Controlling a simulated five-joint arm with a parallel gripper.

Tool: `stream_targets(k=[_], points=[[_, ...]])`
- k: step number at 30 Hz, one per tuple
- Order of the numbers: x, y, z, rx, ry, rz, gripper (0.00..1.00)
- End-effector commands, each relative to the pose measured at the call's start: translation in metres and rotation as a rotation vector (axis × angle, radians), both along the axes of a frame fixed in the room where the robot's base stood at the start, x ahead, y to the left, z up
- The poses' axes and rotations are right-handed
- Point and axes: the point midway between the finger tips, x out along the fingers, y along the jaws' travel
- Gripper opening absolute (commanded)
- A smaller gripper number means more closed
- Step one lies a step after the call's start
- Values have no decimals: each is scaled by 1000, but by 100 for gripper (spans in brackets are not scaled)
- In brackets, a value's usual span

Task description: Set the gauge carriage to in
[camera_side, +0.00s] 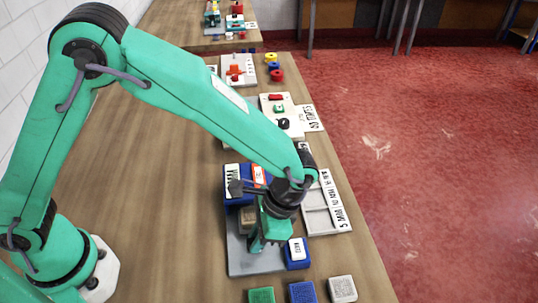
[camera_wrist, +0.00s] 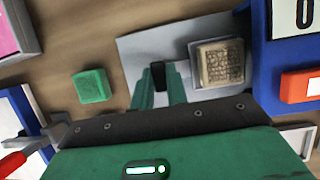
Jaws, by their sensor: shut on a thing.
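My gripper (camera_wrist: 158,85) points down over a grey plate (camera_wrist: 135,45), its two green fingers closed on a small dark piece (camera_wrist: 158,72). I cannot tell how much of the gauge carriage this piece is. A tan textured block (camera_wrist: 221,63) on a pale base sits on the plate just right of the fingers, apart from them. In the side view my gripper (camera_side: 262,240) stands over the same grey plate (camera_side: 240,262) and hides part of it. A blue unit (camera_side: 232,197) with white and orange labels stands at the plate's far end. The carriage's setting is not readable.
In the side view a blue block (camera_side: 298,263) with a white label stands close right of my gripper. A white compartmented tray (camera_side: 318,222) lies beyond it. Green (camera_side: 261,296), blue (camera_side: 302,292) and white (camera_side: 342,289) blocks line the front. The table's left is clear.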

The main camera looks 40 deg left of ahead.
Motion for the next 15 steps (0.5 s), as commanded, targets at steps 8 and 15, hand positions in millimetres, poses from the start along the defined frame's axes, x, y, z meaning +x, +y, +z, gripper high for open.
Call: stream_targets(k=[8, 15], points=[[16, 15, 0, -15, 8, 13, 0], [25, 24, 0, -28, 14, 16, 0]])
